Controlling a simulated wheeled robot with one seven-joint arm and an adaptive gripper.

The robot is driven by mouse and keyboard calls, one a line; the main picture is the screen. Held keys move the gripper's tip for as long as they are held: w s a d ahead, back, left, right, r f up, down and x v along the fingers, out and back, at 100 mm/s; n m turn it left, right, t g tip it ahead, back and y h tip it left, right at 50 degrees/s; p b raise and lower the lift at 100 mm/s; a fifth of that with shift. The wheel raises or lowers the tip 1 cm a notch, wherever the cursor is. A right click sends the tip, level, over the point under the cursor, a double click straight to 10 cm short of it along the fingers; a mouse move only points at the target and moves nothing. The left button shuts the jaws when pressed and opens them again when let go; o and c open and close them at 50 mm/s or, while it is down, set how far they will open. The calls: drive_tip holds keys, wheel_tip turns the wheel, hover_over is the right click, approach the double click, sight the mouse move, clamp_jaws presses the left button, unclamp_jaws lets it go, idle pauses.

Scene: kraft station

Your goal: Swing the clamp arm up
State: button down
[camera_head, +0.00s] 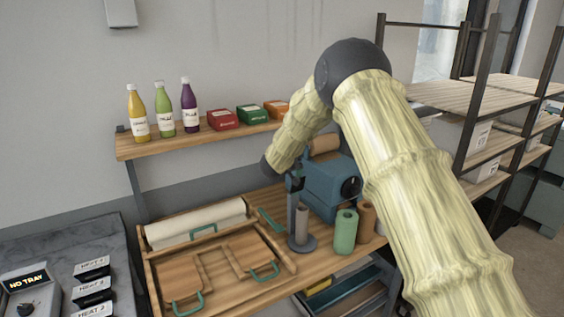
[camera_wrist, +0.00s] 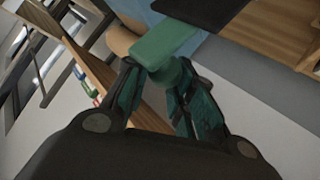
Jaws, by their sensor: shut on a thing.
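My gripper (camera_head: 294,183) is over the workbench, just left of the blue machine (camera_head: 330,188). In the wrist view my gripper (camera_wrist: 160,85) is shut on a green handle (camera_wrist: 168,42), with a finger on each side of its narrower end. The handle looks like the clamp arm's grip, but the rest of that arm is hard to make out. Below my gripper in the head view is a grey round-based stand (camera_head: 302,243) with an upright post. My arm and gripper hide part of the machine and the stand's upper end.
A green roll (camera_head: 345,232) and a brown roll (camera_head: 366,220) stand right of the stand. A wooden tray (camera_head: 215,262) with green-handled boards lies to the left. A shelf (camera_head: 170,147) with bottles and boxes hangs above. Metal-framed shelving (camera_head: 480,100) stands at the right.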

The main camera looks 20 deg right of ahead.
drive_tip(key=shift+s+a+f, duration=0.1)
drive_tip(key=shift+a+f, duration=0.15)
drive_tip(key=shift+f, duration=0.25)
drive_tip(key=shift+a+f, duration=0.2)
drive_tip(key=shift+f, duration=0.25)
drive_tip(key=c, duration=1.5)
unclamp_jaws()
drive_tip(key=shift+o, duration=1.3)
drive_tip(key=shift+w+a, duration=0.15)
drive_tip(key=shift+w, duration=0.05)
drive_tip(key=shift+d+r, duration=0.15)
drive_tip(key=shift+d, duration=0.2)
